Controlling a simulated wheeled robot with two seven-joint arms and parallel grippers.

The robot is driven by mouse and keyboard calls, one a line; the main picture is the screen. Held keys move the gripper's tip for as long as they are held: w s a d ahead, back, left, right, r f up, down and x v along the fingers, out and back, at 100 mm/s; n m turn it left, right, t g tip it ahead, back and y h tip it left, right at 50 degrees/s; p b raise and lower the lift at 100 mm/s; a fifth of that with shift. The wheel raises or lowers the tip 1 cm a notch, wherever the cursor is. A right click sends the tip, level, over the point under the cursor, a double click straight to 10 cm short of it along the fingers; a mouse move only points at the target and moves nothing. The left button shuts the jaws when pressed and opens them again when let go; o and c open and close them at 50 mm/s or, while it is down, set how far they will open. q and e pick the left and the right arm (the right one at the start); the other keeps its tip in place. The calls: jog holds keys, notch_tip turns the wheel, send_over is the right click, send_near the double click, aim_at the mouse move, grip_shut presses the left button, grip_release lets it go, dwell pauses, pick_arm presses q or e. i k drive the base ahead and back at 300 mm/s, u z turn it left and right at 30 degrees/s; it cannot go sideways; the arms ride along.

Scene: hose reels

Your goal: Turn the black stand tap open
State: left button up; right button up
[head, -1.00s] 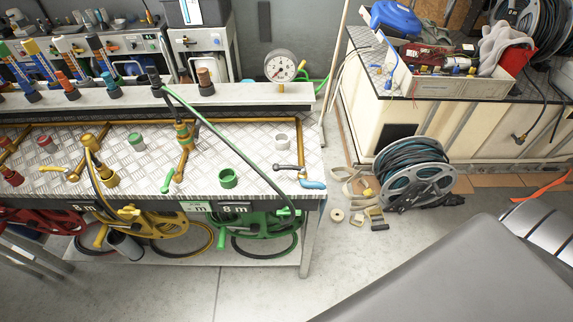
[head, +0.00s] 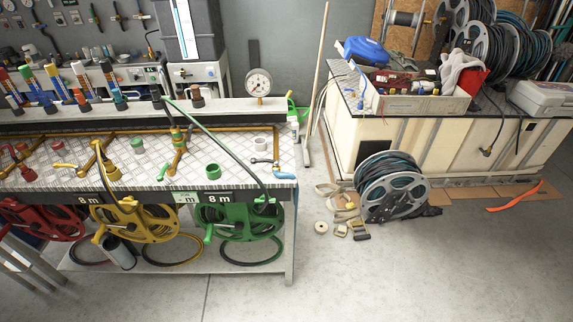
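Several taps stand on the checker-plate bench (head: 222,160) at the left. At its right end is a small fitting with a dark lever (head: 262,161) and a light-blue end piece (head: 285,176). Left of it, a brass tap (head: 178,150) has a green handle (head: 168,170) angled down to its left. I cannot tell for sure which of these is the black stand tap. Neither of my grippers is in view.
Yellow (head: 140,220) and green (head: 240,220) hose reels hang under the bench front. A loose grey hose reel (head: 390,187) and small parts lie on the floor to the right. A cream cabinet (head: 400,148) stands behind. The foreground floor is clear.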

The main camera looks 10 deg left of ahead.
aim_at(253, 160)
jog(key=z, duration=0.3)
jog(key=i, duration=1.1)
jog(key=u, duration=0.7)
